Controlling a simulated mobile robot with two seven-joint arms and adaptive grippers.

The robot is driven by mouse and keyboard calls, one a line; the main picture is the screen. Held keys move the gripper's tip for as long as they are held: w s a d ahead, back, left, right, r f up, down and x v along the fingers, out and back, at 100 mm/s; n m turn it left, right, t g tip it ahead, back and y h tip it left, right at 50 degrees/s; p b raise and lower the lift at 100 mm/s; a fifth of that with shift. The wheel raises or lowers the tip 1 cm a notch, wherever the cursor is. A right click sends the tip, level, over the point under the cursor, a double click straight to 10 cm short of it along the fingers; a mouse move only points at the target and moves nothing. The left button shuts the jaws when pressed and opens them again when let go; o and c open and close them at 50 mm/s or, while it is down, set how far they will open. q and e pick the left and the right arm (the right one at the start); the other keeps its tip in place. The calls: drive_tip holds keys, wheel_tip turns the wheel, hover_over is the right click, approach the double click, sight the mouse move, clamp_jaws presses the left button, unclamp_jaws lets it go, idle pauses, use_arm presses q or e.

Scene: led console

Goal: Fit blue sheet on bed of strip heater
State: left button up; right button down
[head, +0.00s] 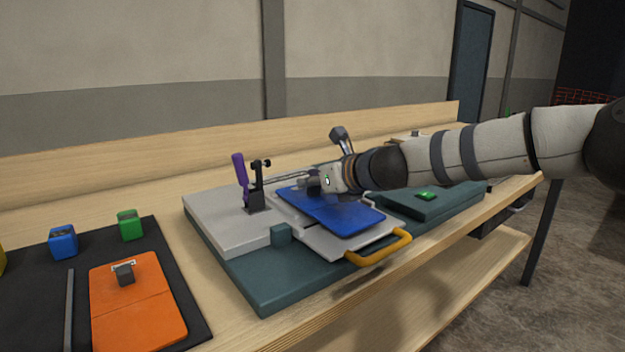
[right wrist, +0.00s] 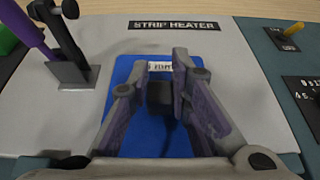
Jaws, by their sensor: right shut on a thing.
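The blue sheet (head: 340,215) is a flat panel over the light grey bed (head: 325,240) of the strip heater, whose label (right wrist: 175,25) shows in the right wrist view. My right gripper (head: 313,186) is shut on the dark grip block (right wrist: 160,93) of the blue sheet (right wrist: 150,140). The sheet's front edge sits askew to the bed, and bed shows in front of it. I cannot tell if the sheet touches the bed. My left gripper is not in view.
A purple-handled toggle clamp (head: 240,175) stands upright left of the sheet. A yellow handle (head: 380,248) projects at the front. An orange sheet (head: 135,310), a blue block (head: 63,243) and a green block (head: 130,226) lie on a black mat at left. A control box (head: 435,203) stands right.

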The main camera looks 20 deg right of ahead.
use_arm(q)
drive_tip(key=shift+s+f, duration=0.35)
use_arm(e)
drive_tip(key=shift+f, duration=0.75)
idle(0.4)
drive_tip(key=c, duration=1.4)
unclamp_jaws()
drive_tip(key=v, duration=1.2)
